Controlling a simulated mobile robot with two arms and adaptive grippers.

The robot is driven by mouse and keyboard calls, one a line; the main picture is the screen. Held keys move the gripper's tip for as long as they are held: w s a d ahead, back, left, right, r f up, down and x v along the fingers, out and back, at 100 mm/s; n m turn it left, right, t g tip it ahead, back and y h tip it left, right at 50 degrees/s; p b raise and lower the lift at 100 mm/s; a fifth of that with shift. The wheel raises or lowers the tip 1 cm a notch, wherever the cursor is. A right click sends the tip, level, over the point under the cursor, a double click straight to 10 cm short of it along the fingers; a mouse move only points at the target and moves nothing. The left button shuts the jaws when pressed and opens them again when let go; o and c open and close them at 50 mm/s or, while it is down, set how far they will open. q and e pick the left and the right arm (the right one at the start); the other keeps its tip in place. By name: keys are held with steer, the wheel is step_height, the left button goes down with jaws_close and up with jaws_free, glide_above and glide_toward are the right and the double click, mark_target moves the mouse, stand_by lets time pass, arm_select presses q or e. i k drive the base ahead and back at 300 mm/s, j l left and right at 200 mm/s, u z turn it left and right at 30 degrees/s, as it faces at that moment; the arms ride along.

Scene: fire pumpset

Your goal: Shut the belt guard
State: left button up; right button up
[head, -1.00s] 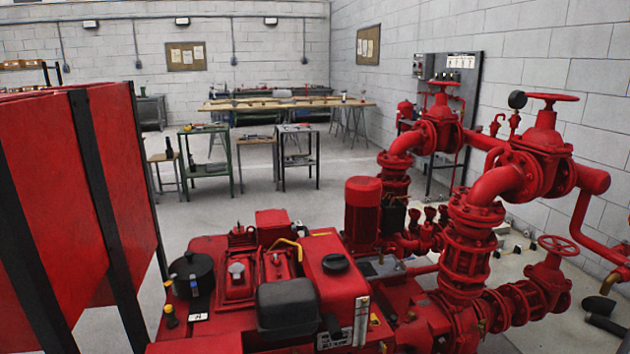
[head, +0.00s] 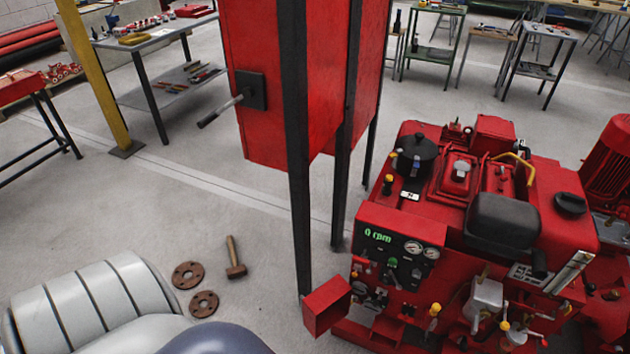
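The red pump engine (head: 450,210) stands at the right in the head view, with a control panel (head: 395,250) reading 0 rpm on its front. A small red box-like flap (head: 326,306) sticks out at the engine's lower left front corner. It may be the belt guard standing open, but I cannot tell for sure. No belt or pulley can be made out behind it. Neither of my grippers is in view.
A tall red cabinet on dark legs (head: 297,200) with a lever handle (head: 228,107) stands left of the engine. A hammer (head: 235,258) and two rusty flanges (head: 188,275) (head: 204,304) lie on the floor. A yellow post (head: 92,75) and worktables (head: 152,42) are behind.

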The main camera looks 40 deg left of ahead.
mark_target(326, 306)
steer(key=j+z, duration=0.1)
steer(key=j, duration=0.3)
steer(key=k+j+z, duration=0.1)
steer(key=j, duration=0.35)
steer(key=k+j+z, duration=0.1)
steer(key=j, duration=0.3)
steer(key=k+j+z, duration=0.1)
steer(key=j, duration=0.3)
steer(key=k+j+z, duration=0.1)
steer(key=j, duration=0.3)
steer(key=k+j+z, duration=0.1)
steer(key=k+j, duration=0.15)
steer(key=j, duration=0.1)
